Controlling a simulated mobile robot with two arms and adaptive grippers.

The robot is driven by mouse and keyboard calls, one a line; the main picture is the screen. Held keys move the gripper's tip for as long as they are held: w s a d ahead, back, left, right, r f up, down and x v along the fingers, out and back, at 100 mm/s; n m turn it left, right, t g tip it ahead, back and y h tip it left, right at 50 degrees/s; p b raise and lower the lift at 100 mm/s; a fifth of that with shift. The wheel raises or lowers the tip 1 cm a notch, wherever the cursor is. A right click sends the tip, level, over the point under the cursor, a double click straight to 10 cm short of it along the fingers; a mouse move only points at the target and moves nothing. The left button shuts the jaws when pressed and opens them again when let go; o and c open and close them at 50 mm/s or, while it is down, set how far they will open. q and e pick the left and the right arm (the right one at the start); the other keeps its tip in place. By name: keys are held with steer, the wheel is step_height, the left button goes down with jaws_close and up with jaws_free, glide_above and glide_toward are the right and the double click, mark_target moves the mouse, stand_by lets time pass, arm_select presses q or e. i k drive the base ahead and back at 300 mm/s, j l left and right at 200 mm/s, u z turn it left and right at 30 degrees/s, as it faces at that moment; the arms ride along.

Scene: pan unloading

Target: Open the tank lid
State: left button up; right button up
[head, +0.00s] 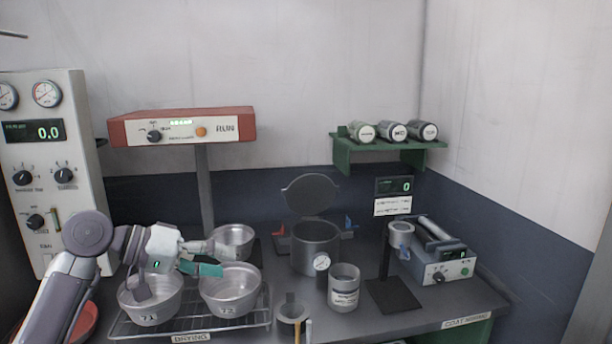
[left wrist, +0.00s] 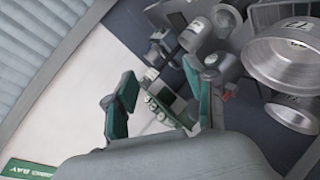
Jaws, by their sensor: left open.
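The grey tank (head: 315,246) stands at the back middle of the bench with a round dial gauge (head: 321,262) at its front. Its round lid (head: 311,194) stands raised and tilted back above the tank's rear edge, so the mouth is uncovered. My left gripper (head: 212,258) is over the pans, left of the tank and apart from it. Its green-padded fingers are spread and empty in the left wrist view (left wrist: 158,98). My right gripper is in neither view.
Metal pans, one marked 72 (head: 231,291), stand on and behind the drying rack (head: 190,328) below my left arm. A labelled jar (head: 343,290) stands front right of the tank. A black stand (head: 393,296) is further right. A red-topped unit (head: 182,127) rises behind.

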mark_target(309, 194)
steer(key=i, duration=1.55)
